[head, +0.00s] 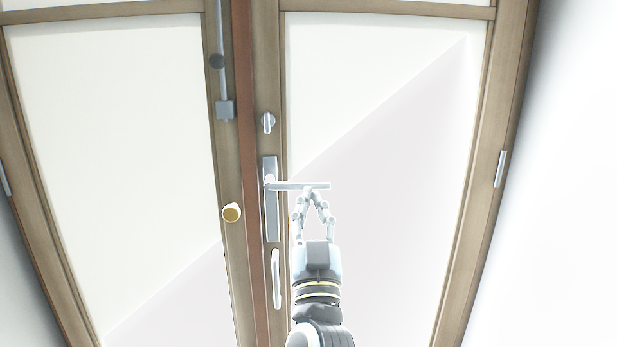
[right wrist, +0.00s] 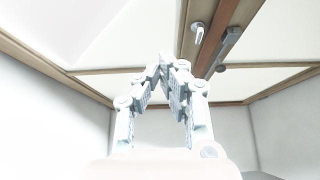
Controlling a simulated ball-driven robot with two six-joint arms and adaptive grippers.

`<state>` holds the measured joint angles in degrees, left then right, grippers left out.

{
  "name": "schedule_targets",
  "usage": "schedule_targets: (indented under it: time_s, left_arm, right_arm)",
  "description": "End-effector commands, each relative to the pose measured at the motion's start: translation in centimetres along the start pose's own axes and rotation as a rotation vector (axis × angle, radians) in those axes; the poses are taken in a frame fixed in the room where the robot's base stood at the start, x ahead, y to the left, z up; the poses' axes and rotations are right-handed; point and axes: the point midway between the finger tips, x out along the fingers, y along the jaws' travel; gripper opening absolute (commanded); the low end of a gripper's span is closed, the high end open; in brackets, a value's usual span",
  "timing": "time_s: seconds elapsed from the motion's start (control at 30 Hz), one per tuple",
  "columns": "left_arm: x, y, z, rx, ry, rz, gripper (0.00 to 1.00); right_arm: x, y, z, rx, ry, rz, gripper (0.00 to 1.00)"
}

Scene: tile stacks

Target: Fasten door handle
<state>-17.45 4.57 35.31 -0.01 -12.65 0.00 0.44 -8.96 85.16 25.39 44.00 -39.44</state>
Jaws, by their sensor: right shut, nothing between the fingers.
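The door handle (head: 300,185) is a silver lever on a tall silver plate (head: 271,215), fixed to the right door's inner wooden edge. The lever points right and lies about level. My right gripper (head: 312,191) is shut and empty, its fingertips just below the lever in the head view; I cannot tell whether they touch it. The gripper's fingers also show in the right wrist view (right wrist: 163,62), meeting at their tips. My left gripper is not in view.
A silver thumb-turn (head: 268,122) sits above the plate and a white pull handle (head: 276,280) below it. The left door has a brass knob (head: 232,212) and a vertical bolt rod (head: 224,108). A bare white wall (head: 570,200) is at the right.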

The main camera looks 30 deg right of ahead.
Motion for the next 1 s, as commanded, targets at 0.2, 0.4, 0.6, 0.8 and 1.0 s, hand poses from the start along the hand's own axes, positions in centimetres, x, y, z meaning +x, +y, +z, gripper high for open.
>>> schedule_targets:
  time_s: [0.2, 0.4, 0.6, 0.8, 1.0]
  left_arm:
    - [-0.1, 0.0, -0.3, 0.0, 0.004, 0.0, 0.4]
    - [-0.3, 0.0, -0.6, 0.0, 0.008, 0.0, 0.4]
    - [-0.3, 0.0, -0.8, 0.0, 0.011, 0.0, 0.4]
    - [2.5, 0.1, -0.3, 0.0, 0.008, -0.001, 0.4]
    - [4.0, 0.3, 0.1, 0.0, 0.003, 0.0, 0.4]
  right_arm:
    - [0.9, 0.0, 0.0, 0.0, 0.0, 0.0, 0.0]
    - [4.6, 0.0, -0.1, 0.0, 0.003, -0.001, 0.0]
    - [9.0, 0.0, 0.0, 0.0, 0.003, -0.002, 0.0]
    - [9.0, 0.0, 2.5, -0.001, -0.004, -0.002, 0.0]
    - [8.6, 0.0, 3.7, 0.0, -0.003, -0.001, 0.0]
